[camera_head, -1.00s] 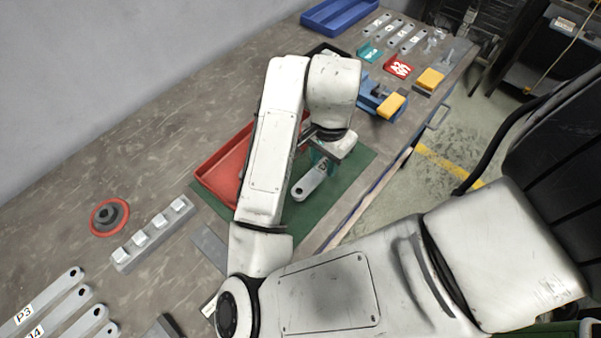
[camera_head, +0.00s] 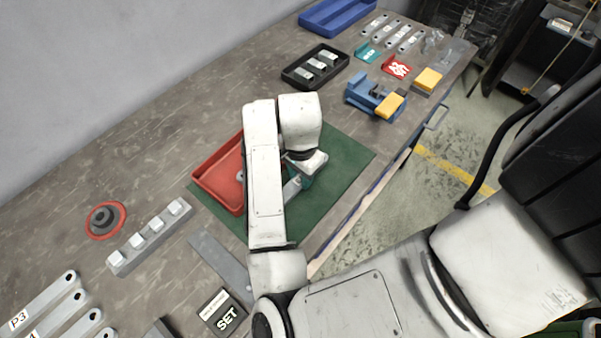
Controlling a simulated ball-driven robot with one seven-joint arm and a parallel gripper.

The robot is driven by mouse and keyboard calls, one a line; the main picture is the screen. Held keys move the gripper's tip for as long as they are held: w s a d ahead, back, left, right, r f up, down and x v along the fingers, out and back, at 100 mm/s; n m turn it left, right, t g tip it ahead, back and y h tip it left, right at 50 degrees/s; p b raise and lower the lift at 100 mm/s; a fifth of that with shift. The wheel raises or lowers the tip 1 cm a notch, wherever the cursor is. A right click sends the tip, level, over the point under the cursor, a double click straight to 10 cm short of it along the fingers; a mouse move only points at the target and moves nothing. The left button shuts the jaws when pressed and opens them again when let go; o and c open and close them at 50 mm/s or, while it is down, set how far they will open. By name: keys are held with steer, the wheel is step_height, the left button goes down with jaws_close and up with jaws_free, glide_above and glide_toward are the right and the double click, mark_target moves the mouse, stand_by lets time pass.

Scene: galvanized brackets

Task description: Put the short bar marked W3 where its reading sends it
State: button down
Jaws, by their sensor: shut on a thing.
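My gripper (camera_head: 304,177) is over the green mat (camera_head: 345,157), just right of the red tray, partly hidden by my arm. It is shut on a short grey bar (camera_head: 291,190), whose near end shows below the jaws. Any mark on this bar is hidden or too small to read. The red tray (camera_head: 207,184) lies on the mat's left part; my arm hides its right side, and a small grey part shows inside. A black tray (camera_head: 291,79) with several short labelled grey bars stands farther back.
A blue fixture with a yellow block (camera_head: 391,105) stands right of the black tray. Teal (camera_head: 368,53) and red (camera_head: 397,66) brackets and a blue tray (camera_head: 345,27) lie behind. A pegged grey block (camera_head: 149,238), black SET plate (camera_head: 222,312) and long bars (camera_head: 46,298) are nearer.

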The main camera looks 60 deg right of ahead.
steer(key=shift+f, duration=0.2)
steer(key=c, duration=0.8)
jaws_free()
step_height(320, 180, up, 12)
steer(key=shift+r+p, duration=0.2)
steer(key=shift+p, duration=0.6)
